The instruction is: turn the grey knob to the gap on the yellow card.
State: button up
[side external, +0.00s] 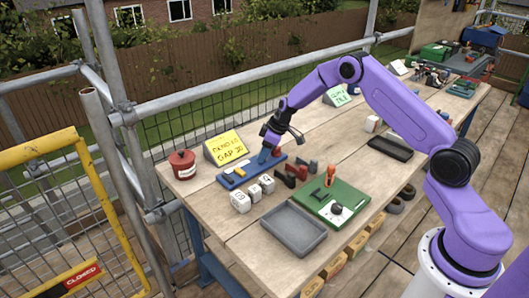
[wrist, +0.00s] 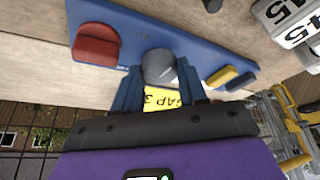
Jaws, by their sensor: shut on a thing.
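The grey knob (wrist: 158,66) stands on a blue board (wrist: 135,22), between the fingers of my gripper (wrist: 160,84) in the wrist view. My gripper is shut on it; a pale mark shows on its top. In the side view my gripper (side external: 268,154) comes down on the blue board (side external: 232,183) and hides the knob. The yellow card (side external: 226,147) stands tilted behind the board, with handwriting that includes "GAP" and a number starting with 3. Part of the card (wrist: 160,100) also shows between the fingers in the wrist view.
The board also carries a red knob (wrist: 96,45) and a yellow piece (wrist: 221,77). White numbered blocks (side external: 240,201), red and black clamps (side external: 290,178), a green board (side external: 350,212) and a grey tray (side external: 293,228) lie in front. A red tin (side external: 183,164) stands left.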

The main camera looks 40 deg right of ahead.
jog(key=shift+m+h, duration=0.8)
jog(key=shift+m, duration=1.2)
jog(key=shift+a, duration=0.1)
jog(key=o, duration=1.1)
jog(key=shift+c, duration=0.2)
jog(key=s+v, duration=0.1)
jog(key=v, duration=1.6)
